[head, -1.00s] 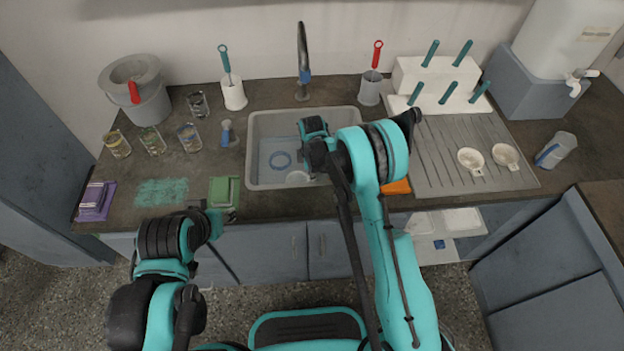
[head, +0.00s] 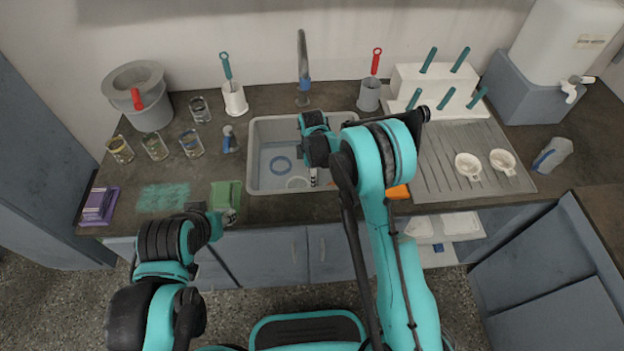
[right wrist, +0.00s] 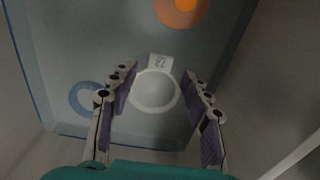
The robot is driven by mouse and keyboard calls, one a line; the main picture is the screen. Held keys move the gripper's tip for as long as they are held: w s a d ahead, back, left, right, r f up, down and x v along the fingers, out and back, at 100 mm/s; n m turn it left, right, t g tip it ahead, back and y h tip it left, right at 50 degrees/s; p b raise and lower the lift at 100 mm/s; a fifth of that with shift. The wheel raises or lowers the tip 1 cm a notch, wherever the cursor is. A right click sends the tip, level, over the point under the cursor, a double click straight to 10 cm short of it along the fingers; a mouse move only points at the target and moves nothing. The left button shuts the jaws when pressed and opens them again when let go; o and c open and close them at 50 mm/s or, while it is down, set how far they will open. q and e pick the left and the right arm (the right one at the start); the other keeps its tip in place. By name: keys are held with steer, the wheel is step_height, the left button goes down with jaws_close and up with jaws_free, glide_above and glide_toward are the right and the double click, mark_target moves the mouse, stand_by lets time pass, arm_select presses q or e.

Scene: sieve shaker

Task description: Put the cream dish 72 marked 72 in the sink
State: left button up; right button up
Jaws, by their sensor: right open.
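The cream dish (right wrist: 155,92) lies in the grey sink (head: 256,160). Its handle tab reads 72, upside down in the right wrist view. In the head view its pale rim (head: 297,184) shows near the sink's front wall. My right gripper (right wrist: 158,122) is open, with its purple-padded fingers on either side of the dish and a gap on each side. In the head view the right gripper (head: 313,177) points down into the sink, partly hidden by my arm. My left gripper (head: 229,216) is at the counter's front edge near a green sponge; its fingers are unclear.
A blue ring (right wrist: 86,98) and an orange round thing (right wrist: 181,8) are also in the sink. Two cream dishes (head: 468,166) (head: 503,161) sit on the drainboard (head: 440,180). The tap (head: 303,70) stands behind the sink. Several glass beakers (head: 155,147) stand left.

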steer(key=s+d+r+m+t+p, duration=0.1)
steer(key=s+d+r+m, duration=0.1)
steer(key=r, duration=0.7)
steer(key=s+d+r+m+t+p, duration=0.1)
steer(key=s+d+r+m, duration=0.1)
steer(key=r, duration=0.7)
steer(key=s+d+r+m+t, duration=0.2)
steer(key=s+d+r+m, duration=0.25)
steer(key=s+r, duration=0.35)
steer(key=s+d+r+m+t, duration=0.1)
steer(key=s+d+m+t, duration=0.2)
steer(key=s+m, duration=0.6)
steer(key=s, duration=0.6)
steer(key=shift+d, duration=0.4)
